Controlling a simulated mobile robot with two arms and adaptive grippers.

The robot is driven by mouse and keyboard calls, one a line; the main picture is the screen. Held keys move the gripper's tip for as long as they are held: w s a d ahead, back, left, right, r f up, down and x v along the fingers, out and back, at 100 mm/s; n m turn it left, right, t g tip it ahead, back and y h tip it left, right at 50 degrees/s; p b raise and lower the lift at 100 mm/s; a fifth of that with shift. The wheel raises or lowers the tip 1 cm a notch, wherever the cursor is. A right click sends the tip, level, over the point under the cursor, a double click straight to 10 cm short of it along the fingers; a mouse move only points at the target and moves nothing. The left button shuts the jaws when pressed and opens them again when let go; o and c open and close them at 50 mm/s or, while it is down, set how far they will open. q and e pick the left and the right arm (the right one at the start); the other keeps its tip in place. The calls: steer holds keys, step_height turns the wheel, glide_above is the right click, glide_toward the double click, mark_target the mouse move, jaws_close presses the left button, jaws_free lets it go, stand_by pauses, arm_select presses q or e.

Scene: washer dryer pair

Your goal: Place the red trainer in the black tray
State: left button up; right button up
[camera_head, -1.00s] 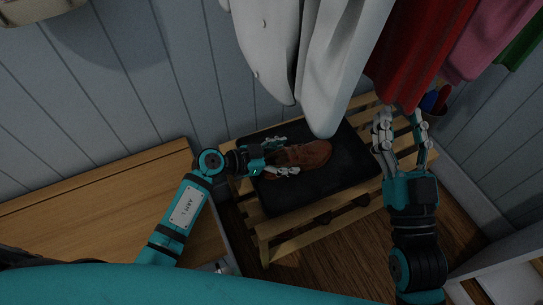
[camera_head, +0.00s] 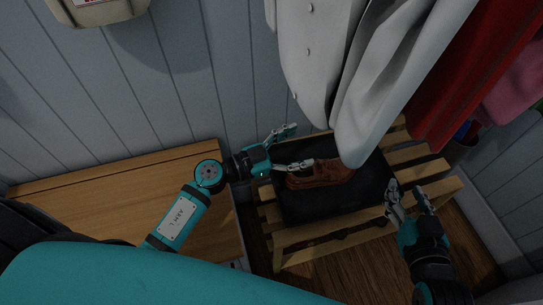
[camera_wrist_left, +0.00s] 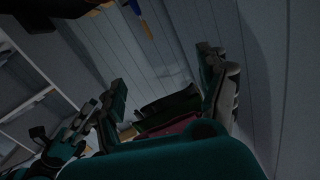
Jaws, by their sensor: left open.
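A reddish-brown shoe (camera_head: 322,174), the only shoe I can make out, lies in the black tray (camera_head: 301,207) on a slatted wooden bench. Its right end is near the hanging white garment. My left gripper (camera_head: 297,147) is open just to the upper left of the shoe. One finger is close over the shoe's left end, and I cannot tell if it touches. In the left wrist view the fingers (camera_wrist_left: 160,90) are wide apart with nothing held between them. My right gripper (camera_head: 408,189) is open and empty at the tray's right side.
White (camera_head: 375,90) and red (camera_head: 450,90) garments hang low over the bench (camera_head: 410,155). A wooden cabinet top (camera_head: 110,200) at the left is clear. A dark pot with coloured items (camera_head: 462,142) stands at the right. A panelled wall is behind.

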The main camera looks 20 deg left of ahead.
arm_select(q)
steer(key=s+a+r+n+t+y, duration=0.1)
steer(key=a+r+n+t+y, duration=0.65)
steer(key=r, duration=0.25)
steer(key=s+d+f+n+g+y, duration=0.1)
steer(key=s+d+f+g+y, duration=0.1)
steer(key=s+f+g, duration=0.2)
steer(key=s+g, duration=0.1)
steer(key=s, duration=0.2)
steer(key=shift+f, duration=0.3)
steer(key=shift+d+g, duration=0.1)
steer(key=shift+g, duration=0.15)
